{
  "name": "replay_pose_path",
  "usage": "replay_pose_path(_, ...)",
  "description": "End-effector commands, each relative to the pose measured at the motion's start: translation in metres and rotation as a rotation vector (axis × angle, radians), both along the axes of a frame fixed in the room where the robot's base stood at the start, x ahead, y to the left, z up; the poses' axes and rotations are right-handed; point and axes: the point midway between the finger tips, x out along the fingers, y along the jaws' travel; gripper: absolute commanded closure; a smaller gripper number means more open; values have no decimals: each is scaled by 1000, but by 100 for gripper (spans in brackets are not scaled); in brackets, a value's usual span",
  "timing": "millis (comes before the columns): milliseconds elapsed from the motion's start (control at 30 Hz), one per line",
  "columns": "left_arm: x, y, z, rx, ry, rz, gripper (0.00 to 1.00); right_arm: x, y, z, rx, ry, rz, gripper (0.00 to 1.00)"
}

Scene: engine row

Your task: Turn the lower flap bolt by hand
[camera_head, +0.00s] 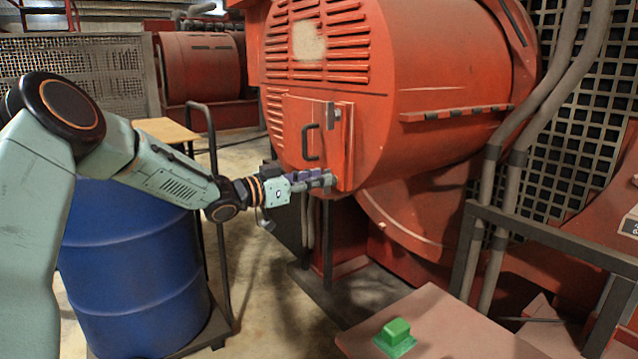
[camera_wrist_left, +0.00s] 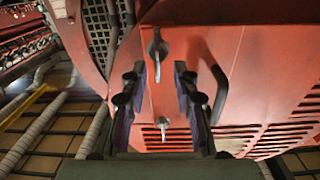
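The red flap (camera_head: 293,125) on the round engine housing carries a black handle (camera_head: 310,142) on its left side. The upper bolt (camera_head: 337,114) shows near the flap's right edge. My left gripper (camera_head: 328,179) is at the flap's lower right corner and hides the lower bolt in the head view. The left wrist view appears upside down. There the lower bolt (camera_wrist_left: 157,47) shows as a grey wing-like piece just beyond the gap between the open fingers of my left gripper (camera_wrist_left: 159,72). The upper bolt (camera_wrist_left: 163,125) shows farther down between the fingers. I cannot tell any contact. My right gripper is not in view.
A blue drum (camera_head: 135,265) stands below my left arm, beside a cart frame (camera_head: 217,200). A reddish table (camera_head: 460,325) with a green block (camera_head: 396,334) is at the front. Pipes (camera_head: 555,85) and a rail (camera_head: 560,240) are on the right.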

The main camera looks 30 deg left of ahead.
Motion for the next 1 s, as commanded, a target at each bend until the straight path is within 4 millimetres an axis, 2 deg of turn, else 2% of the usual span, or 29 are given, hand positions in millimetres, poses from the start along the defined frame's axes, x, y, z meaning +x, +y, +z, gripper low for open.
replay_pose_path(200, 9, -5, 0, 1, -1, -1, 71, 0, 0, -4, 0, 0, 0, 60)
replay_pose_path(467, 10, -5, 0, -1, 0, -1, 71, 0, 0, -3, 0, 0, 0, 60)
replay_pose_path(800, 10, -5, 0, 0, -1, -1, 99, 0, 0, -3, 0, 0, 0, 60)
replay_pose_path(1000, 10, -5, 0, 0, -1, -1, 100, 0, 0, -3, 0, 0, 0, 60)
